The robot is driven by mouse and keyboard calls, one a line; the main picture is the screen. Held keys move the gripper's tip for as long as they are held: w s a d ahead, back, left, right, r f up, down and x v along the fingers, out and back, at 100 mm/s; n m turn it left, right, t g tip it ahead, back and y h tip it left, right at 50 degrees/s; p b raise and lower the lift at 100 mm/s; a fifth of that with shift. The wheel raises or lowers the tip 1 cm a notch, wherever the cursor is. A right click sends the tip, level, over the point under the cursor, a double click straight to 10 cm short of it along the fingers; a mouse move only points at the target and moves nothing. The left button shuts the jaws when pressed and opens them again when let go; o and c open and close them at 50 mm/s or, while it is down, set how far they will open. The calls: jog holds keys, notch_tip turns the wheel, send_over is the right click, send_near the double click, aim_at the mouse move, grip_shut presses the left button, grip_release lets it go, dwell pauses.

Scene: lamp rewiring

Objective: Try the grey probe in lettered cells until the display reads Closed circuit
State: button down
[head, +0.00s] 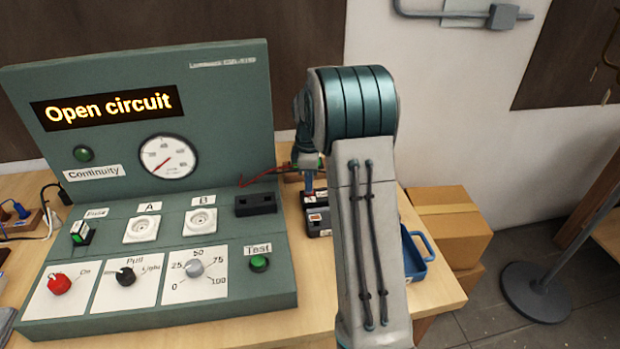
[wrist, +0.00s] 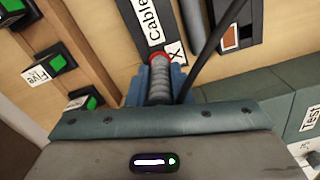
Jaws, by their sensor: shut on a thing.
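The display (head: 110,107) on the green test panel reads "Open circuit". In the wrist view, my gripper (wrist: 158,78) has its blue fingers shut on the grey probe (wrist: 160,86), a ribbed grey cylinder. A red ring (wrist: 159,57) shows at the probe's far end, against a black block with a white label (wrist: 148,22) reading "Cable" and a letter X beside the tip. I cannot tell whether the tip is inside a cell. In the head view, my arm hides most of the gripper (head: 308,181) and the probe, above dark labelled blocks (head: 317,219).
A dark cable (wrist: 207,50) crosses beside the probe. A blue tray (head: 416,256) and cardboard boxes (head: 447,222) are at right.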

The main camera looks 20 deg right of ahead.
jog(key=shift+f, duration=0.15)
jog(key=c, duration=1.2)
grip_release()
jog(key=shift+c, duration=0.2)
notch_tip(320, 180, up, 13)
jog(key=shift+f+b, duration=0.2)
jog(key=shift+b, duration=0.15)
jog(key=s+a+r+m+t, duration=0.1)
jog(key=s+a+r+m, duration=0.2)
jog(key=s, duration=0.4)
jog(key=s+a+m, duration=0.3)
jog(key=s+a, duration=0.1)
jog(key=s, duration=0.2)
jog(key=s+a+f+m+t, duration=0.1)
jog(key=s+a+f+m, duration=0.1)
jog(key=s, duration=0.6)
jog(key=s+a+f+m+t, duration=0.1)
jog(key=s+a+f+m, duration=0.2)
jog(key=s, duration=0.5)
jog(key=shift+s+f+m, duration=0.35)
jog(key=shift+f+m, duration=0.25)
jog(key=shift+m, duration=0.3)
